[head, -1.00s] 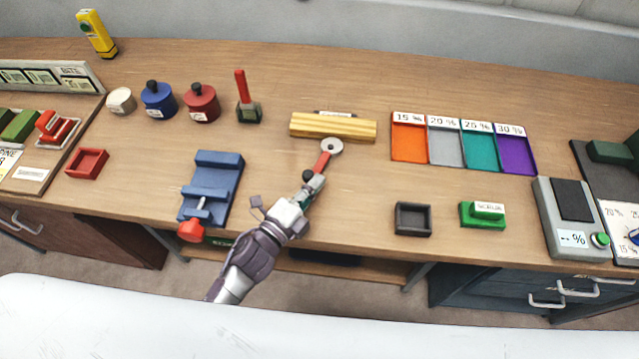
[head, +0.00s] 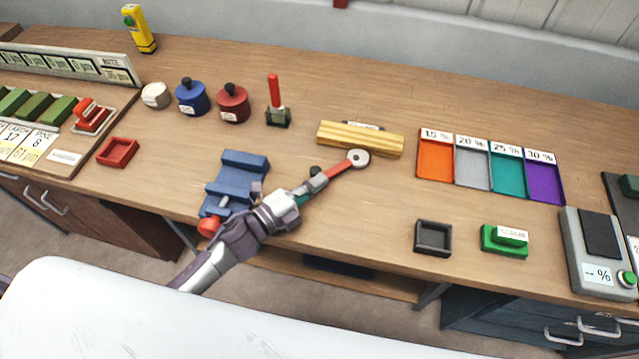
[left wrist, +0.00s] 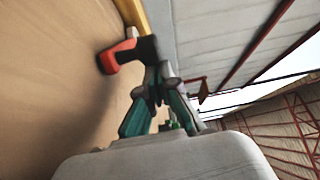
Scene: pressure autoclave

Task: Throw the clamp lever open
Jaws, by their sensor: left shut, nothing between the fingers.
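In the left wrist view the fingertips (left wrist: 158,80) are close to the black knob (left wrist: 148,48), with the red bar (left wrist: 115,58) beyond. My right gripper is not in view.
A blue vise (head: 238,180) with a red handle end stands left of the lever, beside my left forearm. A dark square tray (head: 433,250) and a green block (head: 505,252) lie to the right. Coloured trays (head: 435,175) stand behind them. The bench right of the pivot is clear.

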